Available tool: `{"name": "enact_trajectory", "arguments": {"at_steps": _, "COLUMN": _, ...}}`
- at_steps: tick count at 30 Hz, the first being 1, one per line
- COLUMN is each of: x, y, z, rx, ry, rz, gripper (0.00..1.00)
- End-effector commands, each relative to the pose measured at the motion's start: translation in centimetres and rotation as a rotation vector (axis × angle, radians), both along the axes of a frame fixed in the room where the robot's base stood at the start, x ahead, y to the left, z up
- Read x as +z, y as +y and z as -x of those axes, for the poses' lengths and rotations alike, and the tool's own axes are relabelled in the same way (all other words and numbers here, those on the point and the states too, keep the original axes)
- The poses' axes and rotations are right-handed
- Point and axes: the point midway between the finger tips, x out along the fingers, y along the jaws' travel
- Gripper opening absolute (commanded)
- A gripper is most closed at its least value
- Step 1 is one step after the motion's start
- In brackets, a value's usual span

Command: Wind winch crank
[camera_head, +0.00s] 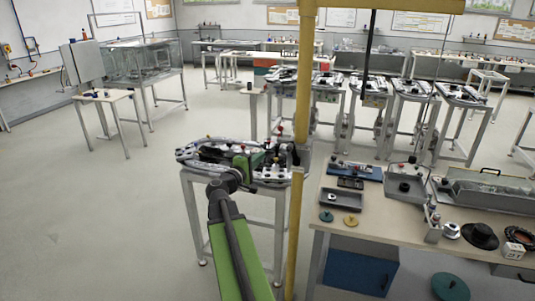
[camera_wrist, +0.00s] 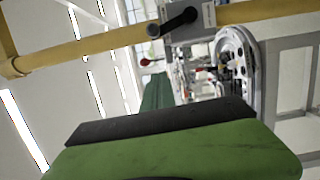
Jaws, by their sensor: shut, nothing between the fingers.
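The winch crank (camera_wrist: 178,23) shows in the wrist view as a black arm with a round end, beside a grey box (camera_wrist: 203,16) on a yellow post (camera_wrist: 110,40). In the head view the yellow post (camera_head: 301,90) stands right of my arm; a dark part of the winch (camera_head: 301,156) shows on it, too small to make out. My gripper (camera_head: 254,164), green and black, is left of the post, in front of a ring-track table (camera_head: 190,154). It is shut and empty, apart from the crank. Its fingertips are partly hidden in both views.
A workbench (camera_head: 400,230) with trays and parts stands right of the post. The ring-track table is close around my gripper in the picture. More track tables (camera_head: 410,90) stand behind. A small table (camera_head: 105,97) is at the left; the floor (camera_head: 90,210) there is clear.

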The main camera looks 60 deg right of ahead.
Motion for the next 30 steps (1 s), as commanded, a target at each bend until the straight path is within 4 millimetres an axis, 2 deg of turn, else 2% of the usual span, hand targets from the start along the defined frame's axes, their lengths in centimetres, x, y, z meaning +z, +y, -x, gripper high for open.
{"name": "enact_trajectory", "arguments": {"at_steps": 3, "x": 0.0, "y": -2.8, "z": -0.3, "rx": -0.003, "ry": -0.001, "rz": -0.001, "gripper": 0.0}}
{"name": "enact_trajectory", "arguments": {"at_steps": 11, "x": 0.0, "y": -8.5, "z": -0.6, "rx": -0.003, "ry": -0.001, "rz": -0.001, "gripper": 0.0}}
{"name": "enact_trajectory", "arguments": {"at_steps": 15, "x": 0.1, "y": -8.8, "z": 1.9, "rx": -0.004, "ry": -0.001, "rz": -0.001, "gripper": 0.0}}
{"name": "enact_trajectory", "arguments": {"at_steps": 18, "x": 0.2, "y": -9.2, "z": 2.9, "rx": -0.002, "ry": -0.001, "rz": -0.001, "gripper": 0.0}}
{"name": "enact_trajectory", "arguments": {"at_steps": 30, "x": 0.2, "y": -9.0, "z": 3.5, "rx": -0.003, "ry": -0.001, "rz": -0.001, "gripper": 0.0}}
